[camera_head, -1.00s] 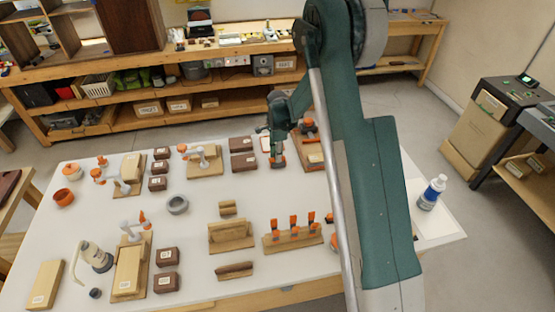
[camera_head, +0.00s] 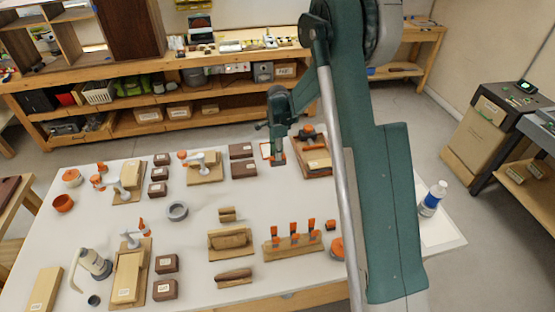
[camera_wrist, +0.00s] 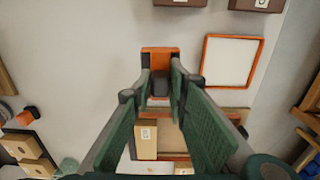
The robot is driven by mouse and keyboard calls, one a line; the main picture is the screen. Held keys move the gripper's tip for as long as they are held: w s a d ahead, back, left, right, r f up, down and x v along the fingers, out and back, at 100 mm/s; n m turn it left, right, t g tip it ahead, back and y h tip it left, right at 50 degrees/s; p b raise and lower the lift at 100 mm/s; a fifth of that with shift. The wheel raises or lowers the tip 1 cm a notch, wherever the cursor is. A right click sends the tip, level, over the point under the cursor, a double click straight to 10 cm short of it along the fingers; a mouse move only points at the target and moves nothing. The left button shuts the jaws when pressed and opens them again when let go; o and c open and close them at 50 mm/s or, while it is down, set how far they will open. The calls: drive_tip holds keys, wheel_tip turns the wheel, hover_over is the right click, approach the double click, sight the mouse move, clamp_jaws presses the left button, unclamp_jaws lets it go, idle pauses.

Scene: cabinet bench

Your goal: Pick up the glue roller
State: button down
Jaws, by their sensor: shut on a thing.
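My gripper (camera_wrist: 160,92) is shut on an orange and dark grey tool, which I take to be the glue roller (camera_wrist: 160,53). In the wrist view its orange part shows just beyond the fingertips, with the dark part between them. In the head view my gripper (camera_head: 278,159) points down over the far part of the white table, left of a wooden tray. The held tool is hard to make out there. I cannot tell how far it is above the table.
An orange-framed white panel (camera_wrist: 232,60) lies beside the gripper. The wooden tray (camera_head: 322,171) is close on the right. Dark boxes (camera_head: 243,169) stand to the left. A block with orange-handled tools (camera_head: 292,246) and a bottle (camera_head: 433,198) are nearer.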

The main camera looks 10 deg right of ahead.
drive_tip(key=shift+r, duration=2.3)
